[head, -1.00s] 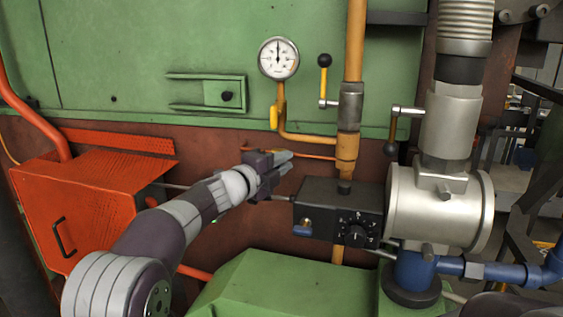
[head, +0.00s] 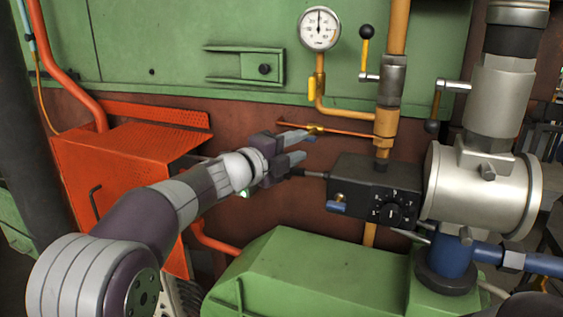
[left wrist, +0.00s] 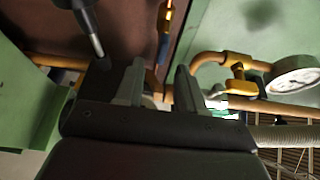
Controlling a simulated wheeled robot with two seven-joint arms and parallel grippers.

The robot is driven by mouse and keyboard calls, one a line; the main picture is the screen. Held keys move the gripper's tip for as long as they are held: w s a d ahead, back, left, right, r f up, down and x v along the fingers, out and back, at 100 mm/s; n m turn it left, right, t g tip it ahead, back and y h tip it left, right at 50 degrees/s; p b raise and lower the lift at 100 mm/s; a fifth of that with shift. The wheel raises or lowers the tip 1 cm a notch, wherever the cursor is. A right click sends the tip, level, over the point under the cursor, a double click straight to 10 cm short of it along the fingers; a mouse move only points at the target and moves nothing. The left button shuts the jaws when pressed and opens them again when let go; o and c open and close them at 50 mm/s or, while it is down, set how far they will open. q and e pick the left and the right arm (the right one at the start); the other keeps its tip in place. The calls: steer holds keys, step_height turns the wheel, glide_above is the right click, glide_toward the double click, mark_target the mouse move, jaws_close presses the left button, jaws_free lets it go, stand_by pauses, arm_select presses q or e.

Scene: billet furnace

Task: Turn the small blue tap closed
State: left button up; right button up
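The small blue tap (head: 312,139) sits below a brass valve body (head: 316,130) on a thin copper pipe. In the left wrist view the blue tap (left wrist: 164,46) shows ahead of the fingers, under its brass fitting (left wrist: 167,18). My left gripper (head: 304,146) is open and empty, its fingertips close to the tap in the head view. In the left wrist view both fingers (left wrist: 160,78) stand apart with nothing gripped. I cannot tell whether a finger touches the tap. My right gripper is not in view.
A yellow pipe (head: 396,30), a gauge (head: 319,29) and a yellow-handled valve (head: 312,89) are above. An orange box (head: 120,180) is left, green housing (head: 290,275) below.

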arm_select(q)
steer(key=b+v, duration=0.1)
steer(key=v, duration=0.4)
steer(key=shift+s+a, duration=0.1)
